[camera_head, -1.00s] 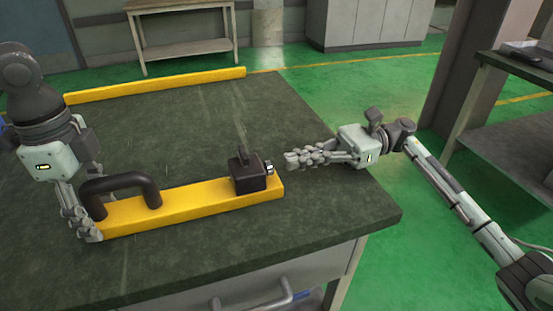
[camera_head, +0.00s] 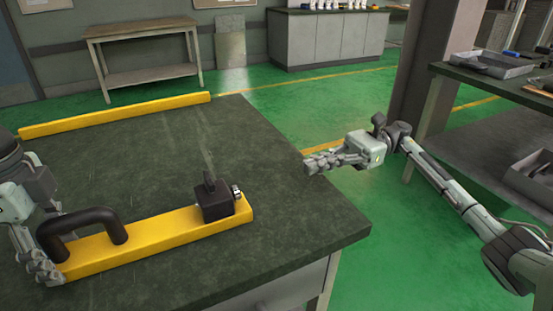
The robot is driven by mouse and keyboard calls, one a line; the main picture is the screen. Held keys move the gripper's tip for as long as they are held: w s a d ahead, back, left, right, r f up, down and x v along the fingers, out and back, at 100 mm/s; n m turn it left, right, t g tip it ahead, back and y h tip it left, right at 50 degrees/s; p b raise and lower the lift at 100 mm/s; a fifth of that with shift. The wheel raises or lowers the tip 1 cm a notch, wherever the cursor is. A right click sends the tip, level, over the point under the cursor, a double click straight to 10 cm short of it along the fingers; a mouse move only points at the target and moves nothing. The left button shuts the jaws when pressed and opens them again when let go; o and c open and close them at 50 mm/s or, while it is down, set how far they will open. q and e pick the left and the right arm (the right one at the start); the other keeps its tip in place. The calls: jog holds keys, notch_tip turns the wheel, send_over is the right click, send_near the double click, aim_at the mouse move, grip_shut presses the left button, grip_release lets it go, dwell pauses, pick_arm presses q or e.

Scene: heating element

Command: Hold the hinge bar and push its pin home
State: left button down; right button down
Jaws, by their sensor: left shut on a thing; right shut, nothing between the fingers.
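The yellow hinge bar (camera_head: 160,236) lies on the dark workbench top. A black arched handle (camera_head: 84,224) stands on its left part. A black block (camera_head: 214,201) with a small lever sits near its right end. A silver pin end (camera_head: 236,191) sticks out of the block's right side. My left gripper (camera_head: 45,272) is shut on the left end of the bar, below the handle; part of that arm is cut off by the frame. My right gripper (camera_head: 312,165) is shut and empty, to the right of the pin, with a clear gap between them, near the bench's right edge.
Another yellow bar (camera_head: 115,115) lies along the bench's far edge. The bench top (camera_head: 150,150) between the bars is clear. A shelf with grey trays (camera_head: 487,64) stands at the right. A small table (camera_head: 145,75) and grey cabinets (camera_head: 335,40) stand at the back.

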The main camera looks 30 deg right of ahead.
pick_arm(q)
jog(key=c, duration=0.5)
grip_release()
notch_tip(320, 180, up, 12)
jog(key=shift+f, duration=0.1)
notch_tip(320, 180, down, 12)
jog(key=shift+r, duration=0.1)
pick_arm(e)
jog(key=shift+a, duration=0.6)
dwell(0.3)
